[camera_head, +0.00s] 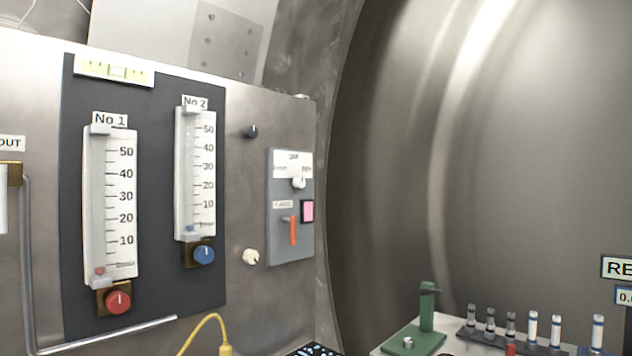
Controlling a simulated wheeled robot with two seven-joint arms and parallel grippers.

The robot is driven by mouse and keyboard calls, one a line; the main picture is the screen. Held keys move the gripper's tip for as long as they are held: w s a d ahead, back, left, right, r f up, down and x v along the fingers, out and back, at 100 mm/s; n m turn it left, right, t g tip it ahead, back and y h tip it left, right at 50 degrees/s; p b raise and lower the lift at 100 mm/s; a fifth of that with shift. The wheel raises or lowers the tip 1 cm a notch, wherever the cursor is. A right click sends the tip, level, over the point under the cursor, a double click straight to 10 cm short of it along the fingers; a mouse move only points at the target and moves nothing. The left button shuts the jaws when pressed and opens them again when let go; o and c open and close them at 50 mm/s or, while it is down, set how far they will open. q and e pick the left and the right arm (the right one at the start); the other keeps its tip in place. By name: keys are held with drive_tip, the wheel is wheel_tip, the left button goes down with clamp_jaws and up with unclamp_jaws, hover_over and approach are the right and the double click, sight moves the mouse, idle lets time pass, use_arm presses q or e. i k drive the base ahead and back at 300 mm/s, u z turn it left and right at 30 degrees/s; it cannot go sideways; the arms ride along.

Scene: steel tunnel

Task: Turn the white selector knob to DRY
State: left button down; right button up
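A small white knob (299,183) sits on the upper part of a grey control plate (285,254) on the right end of the steel panel. A white label (293,158) is just above it, with small words at left and right that are too small to read. Where the knob points is hard to tell. A second, cream-white knob (250,256) is on the bare steel to the lower left of the plate. Neither of my grippers is in view.
An orange lever (292,231) and a pink button (308,211) are below the white knob. A black knob (251,131) is to the upper left. Two flow gauges with a red knob (118,302) and a blue knob (204,254) stand left. A green stand (427,309) and several vials are lower right.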

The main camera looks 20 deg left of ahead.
sight(298, 182)
drive_tip(key=i, duration=1.15)
drive_tip(key=u, duration=0.5)
